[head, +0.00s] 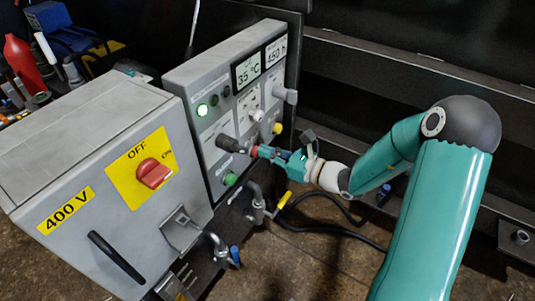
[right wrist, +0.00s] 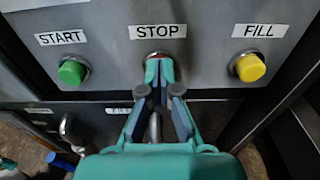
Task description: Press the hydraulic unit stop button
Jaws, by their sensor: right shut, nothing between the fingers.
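The stop button shows as a bit of red (head: 254,151) on the grey control panel (head: 205,155) in the head view. In the right wrist view it is almost fully hidden behind my fingertips, below the STOP label (right wrist: 157,31). My right gripper (head: 263,151) is shut and empty. Its tips (right wrist: 159,62) are right in front of the button, at or very near it; I cannot tell whether they touch or press it. My left gripper is not in view.
The green START button (right wrist: 72,72) is left of STOP and the yellow FILL button (right wrist: 249,67) is right of it. A grey 400 V cabinet (head: 85,150) with a red OFF/ON switch (head: 154,173) stands at left. Valves with yellow (head: 284,199) and blue (head: 235,255) handles sit below the panel.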

